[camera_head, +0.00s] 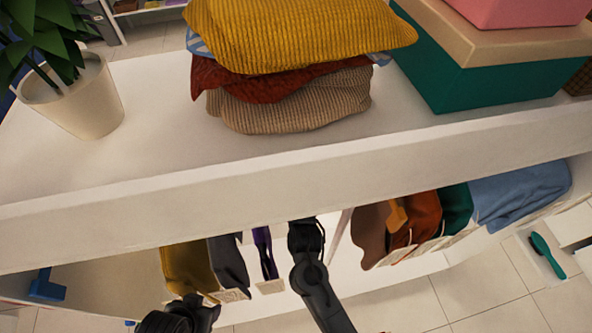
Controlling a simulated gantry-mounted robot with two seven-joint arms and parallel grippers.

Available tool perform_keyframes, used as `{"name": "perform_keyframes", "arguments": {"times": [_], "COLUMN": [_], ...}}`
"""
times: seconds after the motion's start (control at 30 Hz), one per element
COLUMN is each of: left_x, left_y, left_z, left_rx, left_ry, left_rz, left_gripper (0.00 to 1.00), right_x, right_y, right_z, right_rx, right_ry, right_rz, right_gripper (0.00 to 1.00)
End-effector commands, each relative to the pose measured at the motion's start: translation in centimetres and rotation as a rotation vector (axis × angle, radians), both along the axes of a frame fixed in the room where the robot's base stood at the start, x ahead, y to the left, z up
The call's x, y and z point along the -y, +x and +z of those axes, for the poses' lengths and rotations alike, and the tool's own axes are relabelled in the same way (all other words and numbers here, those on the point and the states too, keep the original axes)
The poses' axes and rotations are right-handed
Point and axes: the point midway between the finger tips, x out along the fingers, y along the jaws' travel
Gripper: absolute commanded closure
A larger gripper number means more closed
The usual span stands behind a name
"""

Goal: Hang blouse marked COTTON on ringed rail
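Several garments hang under the white wardrobe top: a mustard one (187,268), a dark grey one (229,264) and a narrow purple one (265,252) left of the middle. Right of the middle hang a brown one (371,232), a rust one (424,216), a teal one (456,207) and a blue one (522,194). Pale labels show at several hems, but I cannot read COTTON on any. The rails and any ring are hidden behind the top's front edge. My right arm reaches up among the garments and its gripper is hidden there.
The wardrobe top (120,215) crosses the view as an obstacle. On it stand a potted plant (75,95), folded knitwear (300,40) and a teal box (470,75). A blue bracket (46,286) is at lower left. A green brush (546,254) lies at right.

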Motion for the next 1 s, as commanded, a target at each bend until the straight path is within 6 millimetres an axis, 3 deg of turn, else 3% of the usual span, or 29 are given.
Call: {"name": "perform_keyframes", "arguments": {"times": [0.43,0.47,0.63,1.0], "left_x": [0.31,0.31,0.29,0.02], "left_y": [0.04,0.03,0.03,0.01], "left_z": [-0.06,-0.06,-0.07,-0.21], "left_rx": [0.000,0.000,0.000,0.001], "left_ry": [-0.013,-0.013,-0.012,-0.001], "left_rz": [0.008,0.008,0.008,0.001], "left_gripper": [0.44,0.44,0.44,0.44], "right_x": [0.01,0.01,0.02,0.05], "right_y": [-0.01,-0.01,-0.03,-0.33], "right_z": [-0.48,-0.50,-0.57,-0.83], "right_rx": [-0.004,-0.004,-0.005,-0.009], "right_ry": [0.000,-0.001,-0.002,-0.003], "right_rz": [0.000,0.000,0.000,0.000], "right_gripper": [1.00,0.72,0.46,0.44]}}
